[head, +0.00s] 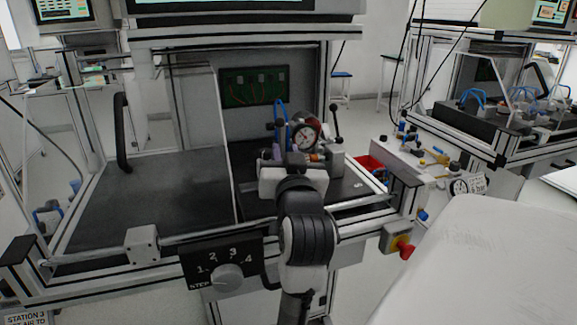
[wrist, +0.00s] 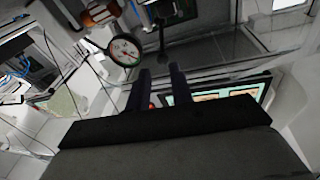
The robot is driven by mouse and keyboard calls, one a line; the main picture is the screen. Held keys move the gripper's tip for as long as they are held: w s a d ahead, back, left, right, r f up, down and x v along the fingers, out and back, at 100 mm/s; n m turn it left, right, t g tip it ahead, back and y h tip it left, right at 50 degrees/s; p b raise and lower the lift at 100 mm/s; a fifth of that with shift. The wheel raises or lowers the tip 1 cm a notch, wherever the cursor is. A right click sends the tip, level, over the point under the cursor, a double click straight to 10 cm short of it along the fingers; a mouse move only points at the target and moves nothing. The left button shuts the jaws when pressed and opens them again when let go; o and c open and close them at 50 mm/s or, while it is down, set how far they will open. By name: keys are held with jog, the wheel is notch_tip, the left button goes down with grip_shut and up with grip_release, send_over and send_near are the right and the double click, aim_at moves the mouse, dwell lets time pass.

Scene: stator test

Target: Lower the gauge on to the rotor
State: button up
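The round dial gauge (head: 305,137), white-faced with a dark rim, stands upright on the fixture at the right of the bench. It also shows in the wrist view (wrist: 125,52), left of my fingers. A lever with a dark ball knob (head: 335,107) rises right of the gauge. In the wrist view the knob (wrist: 162,58) appears just beyond my fingertips. My gripper (wrist: 158,70) is open, its two dark fingers apart with nothing visibly between them. In the head view my wrist hides the fingers. An orange-red cylindrical part (wrist: 101,13) lies beside the gauge; I cannot tell if it is the rotor.
A clear guard panel with a black handle (head: 122,132) stands left of the fixture. A step dial (head: 229,275) is on the front rail. A red knob (head: 405,249) is at the bench's right corner. The dark bench surface (head: 150,200) on the left is bare.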

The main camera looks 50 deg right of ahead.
jog(key=shift+v, duration=1.7)
jog(key=shift+f, duration=0.1)
